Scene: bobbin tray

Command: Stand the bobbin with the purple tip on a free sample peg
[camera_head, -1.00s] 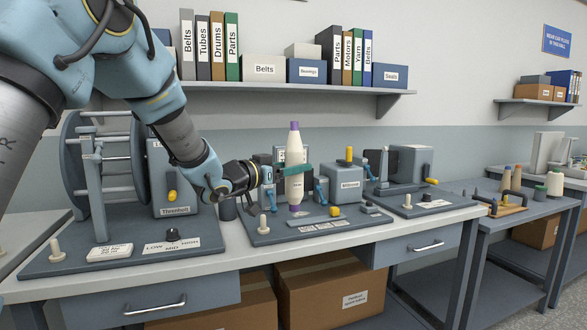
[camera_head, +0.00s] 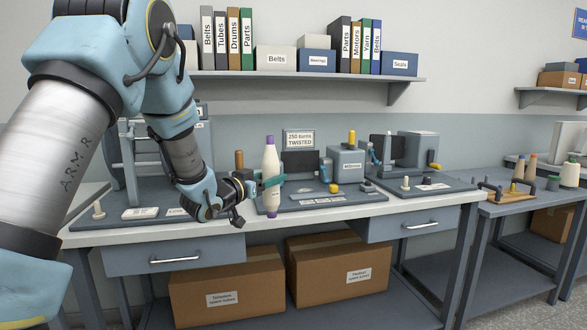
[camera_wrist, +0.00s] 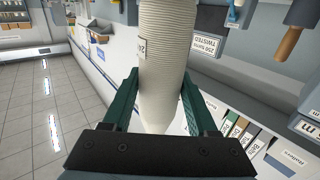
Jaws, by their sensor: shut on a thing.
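The white bobbin (camera_head: 270,163) has a purple tip at its top and a purple end at its foot. It stands upright in the air in front of the middle winding machine. My gripper (camera_head: 271,181) is shut on its middle with green fingers. In the wrist view the white wound body (camera_wrist: 166,60) sits between the two green fingers, with a small label on it; its ends are out of sight there. I cannot tell for sure which pegs are free.
The workbench (camera_head: 420,207) carries the middle machine (camera_head: 346,165), a right machine (camera_head: 415,150) and a left machine, partly behind my arm. Short cream posts stand at the left (camera_head: 98,210) and right (camera_head: 405,183) bases. The shelf (camera_head: 300,76) hangs above. Open floor shows in the wrist view (camera_wrist: 50,110).

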